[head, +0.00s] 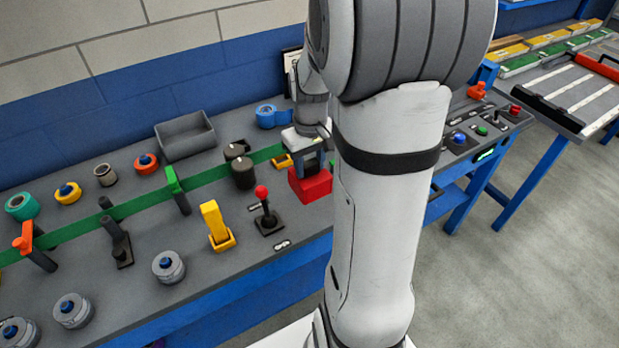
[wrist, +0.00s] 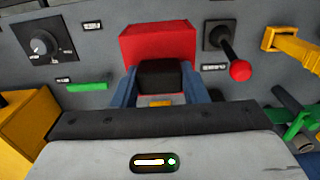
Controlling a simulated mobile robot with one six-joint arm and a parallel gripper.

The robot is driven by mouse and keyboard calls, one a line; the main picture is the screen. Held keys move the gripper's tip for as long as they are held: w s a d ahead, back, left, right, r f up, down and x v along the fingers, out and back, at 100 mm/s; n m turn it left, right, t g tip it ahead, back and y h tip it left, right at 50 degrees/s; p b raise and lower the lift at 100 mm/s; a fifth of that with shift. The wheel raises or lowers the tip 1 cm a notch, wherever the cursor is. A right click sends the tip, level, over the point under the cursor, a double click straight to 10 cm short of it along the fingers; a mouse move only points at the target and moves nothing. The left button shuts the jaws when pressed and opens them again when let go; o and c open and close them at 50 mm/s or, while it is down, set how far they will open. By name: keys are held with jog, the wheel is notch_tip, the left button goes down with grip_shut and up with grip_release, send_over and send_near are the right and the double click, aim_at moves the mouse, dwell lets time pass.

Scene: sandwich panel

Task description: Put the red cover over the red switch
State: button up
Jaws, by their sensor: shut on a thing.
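The red cover (head: 312,187) is a box on or just above the grey bench panel; whether it touches cannot be told. It also shows in the wrist view (wrist: 158,40), with a dark handle-like block (wrist: 160,74) on its near side. My gripper (head: 312,163) is at the cover, and in the wrist view its blue fingers (wrist: 160,90) are shut on the dark block, one on each side. I cannot make out a red switch; anything under the cover is hidden.
A red-knobbed lever (head: 264,205) stands just left of the cover, with a yellow lever (head: 217,227) further left. A dark knob (head: 243,172) and a small yellow piece (head: 282,161) are close by. A grey bin (head: 186,137) sits at the back.

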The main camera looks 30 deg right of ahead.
jog(key=shift+r, duration=0.75)
jog(key=shift+r+p, duration=0.75)
jog(key=shift+r, duration=0.3)
jog(key=shift+f, duration=0.2)
